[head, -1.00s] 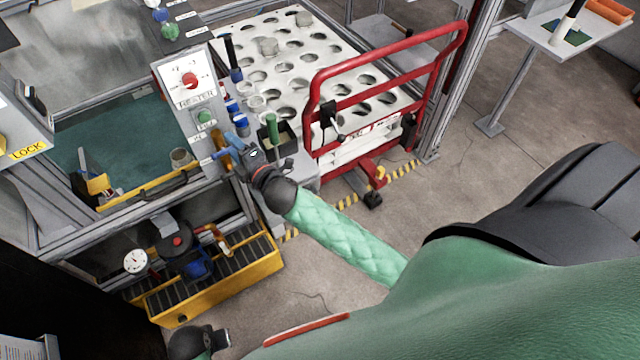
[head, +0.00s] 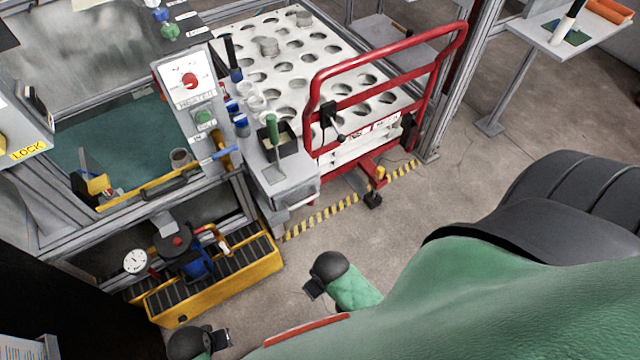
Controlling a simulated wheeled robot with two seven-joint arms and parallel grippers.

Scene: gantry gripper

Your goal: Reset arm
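My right gripper (head: 312,290) is in the head view at the lower middle, at the end of my green-sleeved arm. It is drawn back over the bare floor, clear of the machine, with nothing visible in it. My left gripper (head: 223,339) is at the bottom edge, left of the right one, and partly cut off. Both grippers are dark and small, so whether their fingers are open or shut is not clear. The white control panel (head: 173,70) with a red knob (head: 190,80) and a green button (head: 204,117) stands further off, up and left.
A yellow-edged platform (head: 215,285) with a blue-and-black device (head: 185,250) and gauge (head: 135,260) lies left of my grippers. A red tubular frame (head: 385,65) stands beside a white table with holes (head: 285,98). The concrete floor (head: 440,190) between is clear.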

